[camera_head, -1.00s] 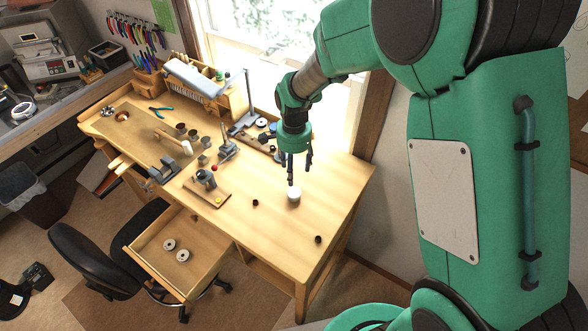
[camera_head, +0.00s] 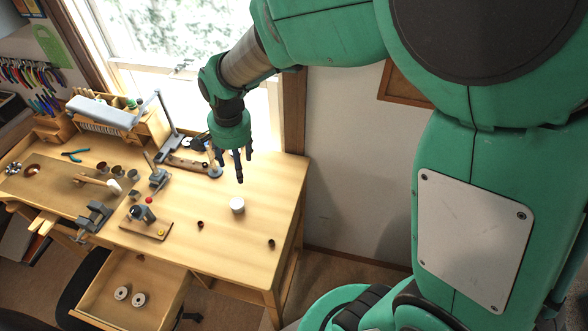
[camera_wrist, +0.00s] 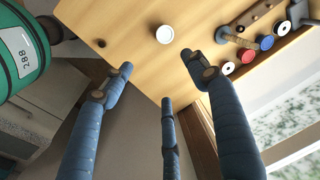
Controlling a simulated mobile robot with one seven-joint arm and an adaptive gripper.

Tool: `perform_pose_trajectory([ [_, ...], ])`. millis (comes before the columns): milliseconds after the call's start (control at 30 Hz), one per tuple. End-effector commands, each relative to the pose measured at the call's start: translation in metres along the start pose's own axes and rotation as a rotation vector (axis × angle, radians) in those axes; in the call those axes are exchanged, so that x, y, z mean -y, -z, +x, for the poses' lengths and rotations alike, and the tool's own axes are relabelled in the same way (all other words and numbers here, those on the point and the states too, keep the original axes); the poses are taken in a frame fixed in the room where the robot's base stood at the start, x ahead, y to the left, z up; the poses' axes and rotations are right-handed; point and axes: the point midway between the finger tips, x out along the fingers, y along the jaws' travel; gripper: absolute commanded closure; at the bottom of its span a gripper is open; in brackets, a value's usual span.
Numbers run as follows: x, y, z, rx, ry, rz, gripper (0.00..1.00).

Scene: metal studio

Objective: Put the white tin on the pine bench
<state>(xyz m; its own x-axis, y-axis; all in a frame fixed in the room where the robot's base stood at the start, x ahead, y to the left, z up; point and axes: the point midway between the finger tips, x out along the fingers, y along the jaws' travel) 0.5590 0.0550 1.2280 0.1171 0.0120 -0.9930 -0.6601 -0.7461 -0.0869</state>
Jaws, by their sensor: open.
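The white tin (camera_head: 237,205) stands on the right part of the pine bench (camera_head: 262,188). In the wrist view the white tin (camera_wrist: 165,34) shows near the top middle, beyond my fingertips and apart from them. My gripper (camera_head: 234,163) is above the bench, higher than the tin and close to it. Its fingers are spread and hold nothing. In the wrist view my gripper (camera_wrist: 158,78) shows its blue-grey fingers wide apart, with bench top and floor between them.
Small dark pieces (camera_head: 271,243) lie near the tin. A board with coloured discs (camera_wrist: 262,45) lies at the bench's back edge by the window. A vise (camera_head: 95,217), cups and a hammer crowd the left. A drawer (camera_head: 128,285) stands open at the front. Bench top around the tin is mostly clear.

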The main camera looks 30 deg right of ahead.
Motion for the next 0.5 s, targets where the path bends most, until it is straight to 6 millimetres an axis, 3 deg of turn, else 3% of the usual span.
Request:
perform_pose_trajectory([
  [33,-0.008,-0.003,-0.019,-0.017,0.017,-0.031,0.41],
  [200,-0.036,-0.016,-0.07,-0.067,0.056,-0.156,0.41],
  [500,-0.091,-0.051,-0.141,-0.172,0.107,-0.377,0.41],
])
